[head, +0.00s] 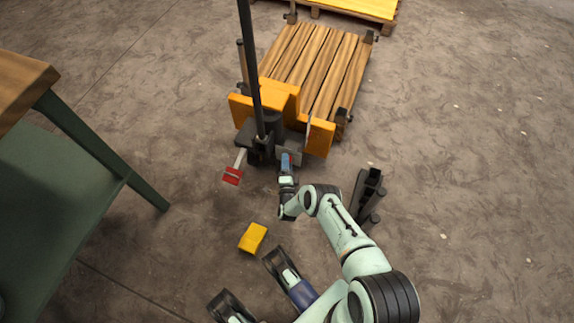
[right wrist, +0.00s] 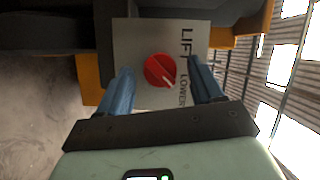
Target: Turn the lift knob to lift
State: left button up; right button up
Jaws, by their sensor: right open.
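The red round lift knob (right wrist: 159,70) sits on a grey panel (right wrist: 130,40) lettered LIFT and LOWER. Its white mark points down and right, toward the LOWER lettering. In the head view the panel is at the front of the orange pallet lifter (head: 318,138), and the knob cannot be made out. My right gripper (head: 287,160) is at the panel. In the right wrist view its blue fingers (right wrist: 159,75) are open, one on each side of the knob, with gaps between them and the knob.
A wooden pallet (head: 315,65) lies behind the lifter's orange body. A black handle (head: 250,60) rises from the lifter, with a red pedal (head: 233,176) at its left. A yellow block (head: 253,237) lies on the floor. A green-framed table (head: 60,200) stands at left.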

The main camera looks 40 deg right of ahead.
jog(key=c, duration=1.1)
pick_arm(q)
jog(key=shift+w, duration=0.1)
pick_arm(e)
jog(key=shift+o, duration=0.2)
